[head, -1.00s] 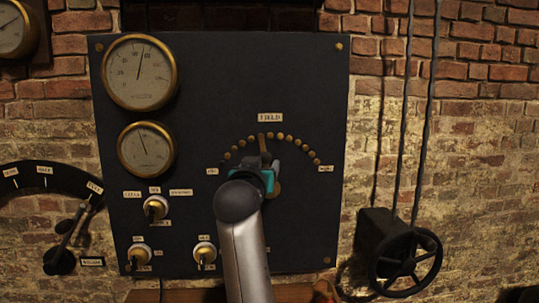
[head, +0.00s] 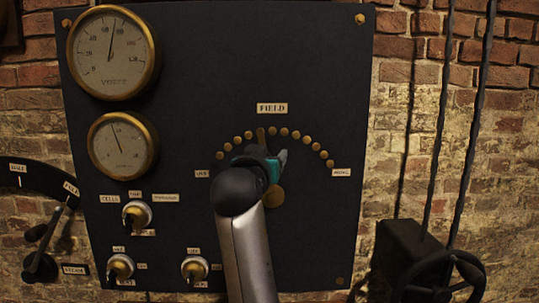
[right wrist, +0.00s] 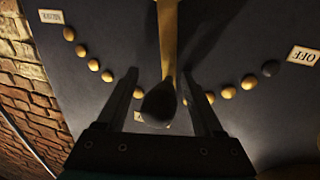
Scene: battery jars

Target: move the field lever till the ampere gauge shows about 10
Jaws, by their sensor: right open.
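The field lever is a brass bar with a dark knob (right wrist: 158,103); it points up, slightly left of the FIELD label, at the middle of an arc of brass studs. My right gripper (head: 262,153) is in front of it and hides most of it in the head view. In the right wrist view the open fingers (right wrist: 159,74) stand on either side of the knob, with gaps showing. The ampere gauge (head: 122,146) is the smaller brass-rimmed dial at left; its needle points up, leaning a little left. Its figures are too small to read. My left gripper is out of view.
The dark panel (head: 200,60) also carries a larger volt gauge (head: 112,52) and several knob switches, one at lower centre (head: 195,269). A lever on a dark arc (head: 40,268) is at far left. A handwheel (head: 440,276) and cables are at right.

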